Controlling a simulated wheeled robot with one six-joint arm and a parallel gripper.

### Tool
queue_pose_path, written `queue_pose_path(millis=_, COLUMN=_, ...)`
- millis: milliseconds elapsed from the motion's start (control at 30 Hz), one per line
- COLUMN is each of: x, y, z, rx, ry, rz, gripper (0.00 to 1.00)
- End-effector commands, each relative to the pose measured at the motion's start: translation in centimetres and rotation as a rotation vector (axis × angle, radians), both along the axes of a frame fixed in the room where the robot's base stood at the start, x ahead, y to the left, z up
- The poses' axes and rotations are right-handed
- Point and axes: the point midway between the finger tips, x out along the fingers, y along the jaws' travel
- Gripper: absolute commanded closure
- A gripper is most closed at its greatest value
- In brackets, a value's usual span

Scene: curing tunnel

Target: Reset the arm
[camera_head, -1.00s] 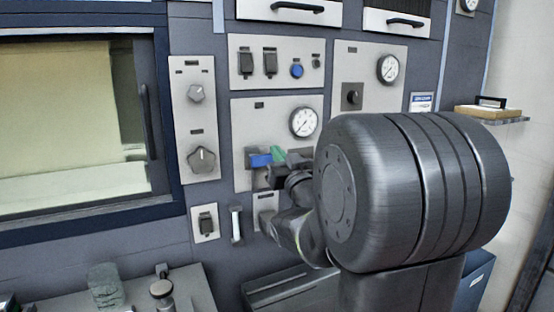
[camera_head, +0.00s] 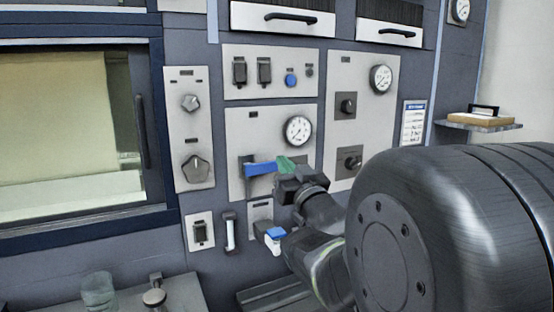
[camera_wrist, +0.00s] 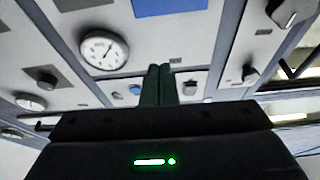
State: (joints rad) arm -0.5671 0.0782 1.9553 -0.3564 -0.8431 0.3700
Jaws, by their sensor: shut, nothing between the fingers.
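My gripper (camera_head: 286,164) is in front of the control panel in the head view, with its green fingers together. The fingers (camera_wrist: 159,84) also show in the wrist view, side by side and empty. A blue handle (camera_head: 261,169) on the panel lies just left of the fingertips in the head view. In the wrist view a blue part (camera_wrist: 170,6) is at the top edge, apart from the fingertips. My arm reaches in from the right and hides the lower right of the panel.
A round gauge (camera_head: 298,131) and a black knob (camera_head: 350,160) are close to my gripper. A blue-and-white lever (camera_head: 274,239) sits below it. A window (camera_head: 70,130) is at the left, a shelf (camera_head: 478,124) at the right. A bench (camera_head: 190,291) lies below.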

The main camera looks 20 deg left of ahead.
Motion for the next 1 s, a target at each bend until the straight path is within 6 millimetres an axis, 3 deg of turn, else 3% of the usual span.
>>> queue_pose_path(millis=200, x=-1.4, y=-1.6, z=-0.7, rx=0.001, ry=-0.001, rz=0.0, gripper=1.0)
queue_pose_path(millis=600, x=-1.5, y=-1.7, z=-0.8, rx=0.001, ry=-0.001, rz=0.0, gripper=1.0)
queue_pose_path(millis=767, x=-0.8, y=-0.9, z=-0.3, rx=0.001, ry=0.0, rz=0.002, gripper=1.0)
queue_pose_path(millis=1000, x=1.9, y=2.2, z=1.2, rx=0.002, ry=0.0, rz=0.003, gripper=1.0)
